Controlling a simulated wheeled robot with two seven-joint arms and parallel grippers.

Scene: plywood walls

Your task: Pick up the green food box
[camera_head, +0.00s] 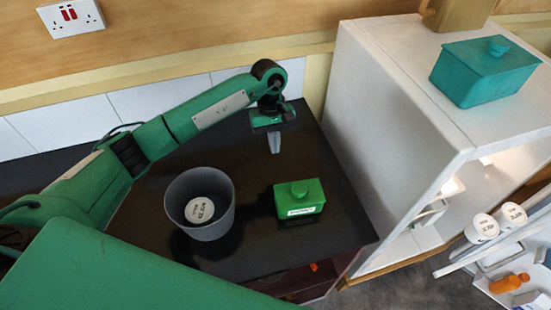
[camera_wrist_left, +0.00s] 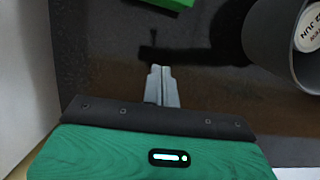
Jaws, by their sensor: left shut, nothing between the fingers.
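The green food box (camera_head: 299,198) has a knobbed lid and a white label. It sits on the black countertop (camera_head: 250,250), right of the grey bin. In the left wrist view only an edge of the green box (camera_wrist_left: 172,3) shows at the top. My left gripper (camera_head: 274,150) is above the counter, behind the box and apart from it. Its fingers (camera_wrist_left: 160,72) are together and empty, pointing down. My right gripper is not in either view.
A grey bin (camera_head: 180,205) holding a white-lidded item (camera_head: 200,210) stands left of the box. A white cabinet (camera_head: 375,130) rises on the right, with a teal lidded box (camera_head: 484,75) on top. A wall with a socket (camera_head: 70,17) is behind. Shelves with bottles are at lower right.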

